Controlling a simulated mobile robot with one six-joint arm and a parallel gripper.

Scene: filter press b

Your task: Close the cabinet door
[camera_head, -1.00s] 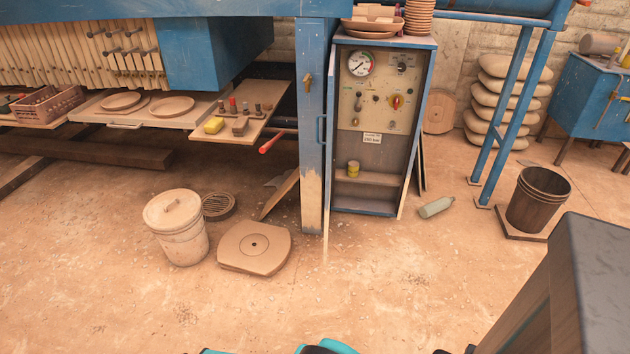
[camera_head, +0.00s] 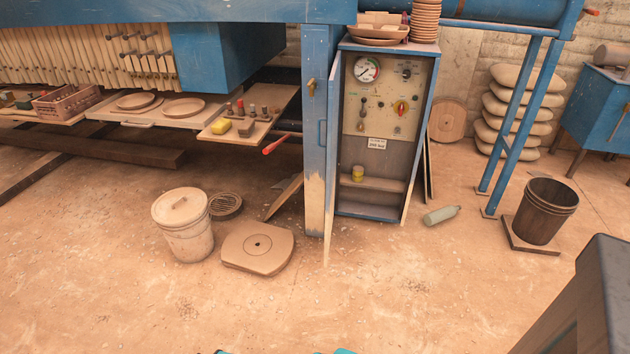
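The cabinet (camera_head: 358,210) is a tall blue box standing right of a blue post. Its front is open and shows a panel with a gauge, knobs and levers, and a shelf with a small yellow jar (camera_head: 357,174). The cabinet door (camera_head: 331,170) is swung open on the left side, seen nearly edge-on, with a blue handle (camera_head: 322,134) on its left face. My gripper is not clearly visible; only teal parts of my own body show at the bottom edge, well apart from the door.
A lidded white bucket (camera_head: 184,228), a round-holed plate (camera_head: 257,249) and a drain grate (camera_head: 225,205) are on the floor at left. A bottle (camera_head: 441,215) and a dark bucket (camera_head: 543,212) are at right. The floor before the cabinet is clear.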

